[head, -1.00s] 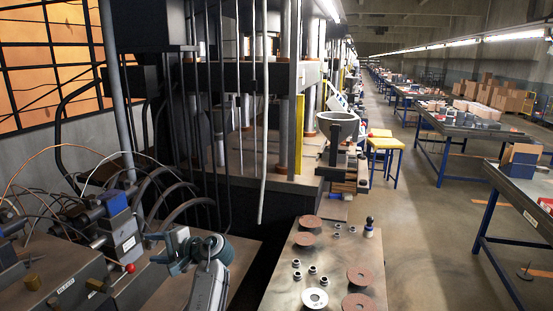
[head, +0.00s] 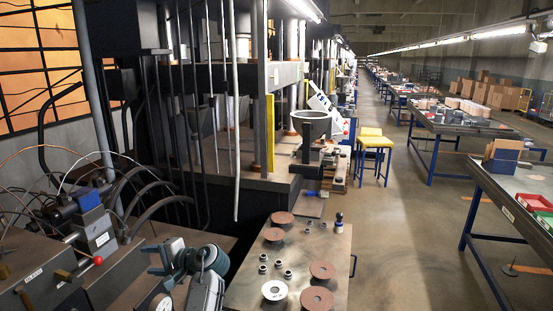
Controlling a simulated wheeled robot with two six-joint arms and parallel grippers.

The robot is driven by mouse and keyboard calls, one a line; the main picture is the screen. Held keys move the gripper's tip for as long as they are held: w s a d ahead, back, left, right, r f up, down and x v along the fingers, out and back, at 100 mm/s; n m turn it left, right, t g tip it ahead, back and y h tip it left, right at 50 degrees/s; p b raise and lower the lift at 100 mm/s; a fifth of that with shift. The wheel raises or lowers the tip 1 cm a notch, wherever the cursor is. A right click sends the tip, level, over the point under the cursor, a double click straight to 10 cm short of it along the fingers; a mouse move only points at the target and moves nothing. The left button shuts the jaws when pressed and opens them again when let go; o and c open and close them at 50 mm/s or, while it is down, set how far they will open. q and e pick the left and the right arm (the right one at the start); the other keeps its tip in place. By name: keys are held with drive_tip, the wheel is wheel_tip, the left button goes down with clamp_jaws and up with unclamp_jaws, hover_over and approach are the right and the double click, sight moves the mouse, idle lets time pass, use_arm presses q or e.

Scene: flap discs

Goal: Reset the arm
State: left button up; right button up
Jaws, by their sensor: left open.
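My left gripper (head: 158,258) is in the lower left of the head view, with its teal fingers apart and nothing visible between them. It is left of the metal work table and near the machine at the left. Its wrist and forearm come up from the bottom edge. On the metal table (head: 248,245) lie several brown flap discs (head: 321,270), a pale ring disc (head: 274,290), several small metal collars (head: 288,274) and a dark-knobbed stamp (head: 339,222). The gripper is apart from all of these. My right gripper is not in view.
A hydraulic block with hoses and a red knob (head: 97,260) stands close left of the gripper. Tall press columns (head: 262,110) rise behind it. A grey bowl (head: 311,124) and a yellow stool (head: 375,142) stand beyond the table. The aisle floor at right is open, before blue-legged benches (head: 500,208).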

use_arm(q)
drive_tip(key=s+a+f+n+h, duration=0.3)
drive_tip(key=s+f+h, duration=0.4)
drive_tip(key=s+f, duration=1.3)
drive_tip(key=s+d+r+n+h, duration=0.1)
drive_tip(key=s+d+h, duration=0.25)
drive_tip(key=s, duration=0.85)
drive_tip(key=s+d+h, duration=0.3)
drive_tip(key=s+d, duration=0.2)
drive_tip(key=s, duration=0.6)
wheel_tip(320, 180, down, 35)
drive_tip(key=a+g+b, duration=0.2)
drive_tip(key=a+b, duration=0.1)
drive_tip(key=b, duration=0.2)
drive_tip(key=s+f+b, duration=0.2)
drive_tip(key=s+f, duration=0.7)
drive_tip(key=f, duration=0.3)
drive_tip(key=s+a+f+g+b, duration=0.1)
drive_tip(key=s+f+b, duration=0.2)
drive_tip(key=s+f, duration=0.7)
wheel_tip(320, 180, down, 2)
drive_tip(key=shift+s+f+n, duration=0.1)
drive_tip(key=shift+s+n, duration=0.05)
drive_tip(key=shift+n, duration=0.25)
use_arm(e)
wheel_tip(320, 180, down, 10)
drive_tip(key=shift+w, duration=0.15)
